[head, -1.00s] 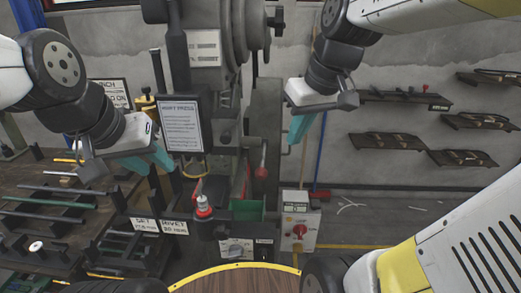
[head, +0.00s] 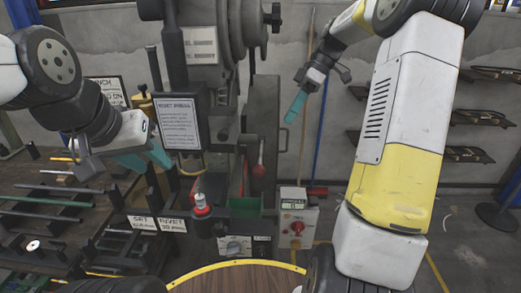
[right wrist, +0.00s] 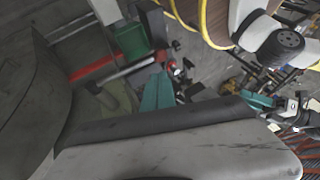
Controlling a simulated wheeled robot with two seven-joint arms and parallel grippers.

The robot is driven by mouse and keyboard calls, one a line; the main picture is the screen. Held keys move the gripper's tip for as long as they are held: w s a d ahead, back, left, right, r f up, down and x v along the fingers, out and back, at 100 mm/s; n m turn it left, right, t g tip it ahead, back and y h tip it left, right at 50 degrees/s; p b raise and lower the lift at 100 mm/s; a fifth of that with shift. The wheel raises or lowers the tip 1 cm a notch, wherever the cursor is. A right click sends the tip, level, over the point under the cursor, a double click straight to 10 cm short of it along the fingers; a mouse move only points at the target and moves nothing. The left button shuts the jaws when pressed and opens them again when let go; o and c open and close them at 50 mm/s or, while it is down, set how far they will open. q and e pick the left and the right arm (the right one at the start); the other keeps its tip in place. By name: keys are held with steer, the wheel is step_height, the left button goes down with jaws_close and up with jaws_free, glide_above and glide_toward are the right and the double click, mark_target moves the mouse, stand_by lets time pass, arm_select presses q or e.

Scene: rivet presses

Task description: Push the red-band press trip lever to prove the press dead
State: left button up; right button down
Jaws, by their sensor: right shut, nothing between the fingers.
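The press (head: 200,60) stands in the middle of the head view, with a text sign on its front. A lever with a red knob (head: 260,172) hangs on its right side, beside a red strip (head: 241,178); I cannot tell for sure that this is the trip lever. My right gripper (head: 293,108) is shut and empty, above and right of the red knob and apart from it. Its teal fingers (right wrist: 156,92) also show in the right wrist view. My left gripper (head: 160,154) is left of the sign; its fingers are partly hidden, so its opening is unclear.
A control box with a red knob (head: 297,228) stands right of the press. A green bin (head: 245,207) and a red-capped part (head: 201,205) are low at its front. A rack of bars (head: 60,212) is at left. Shelves (head: 485,117) line the right wall.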

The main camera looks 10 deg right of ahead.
mark_target(260, 155)
steer(key=x, duration=1.4)
steer(key=shift+f, duration=0.1)
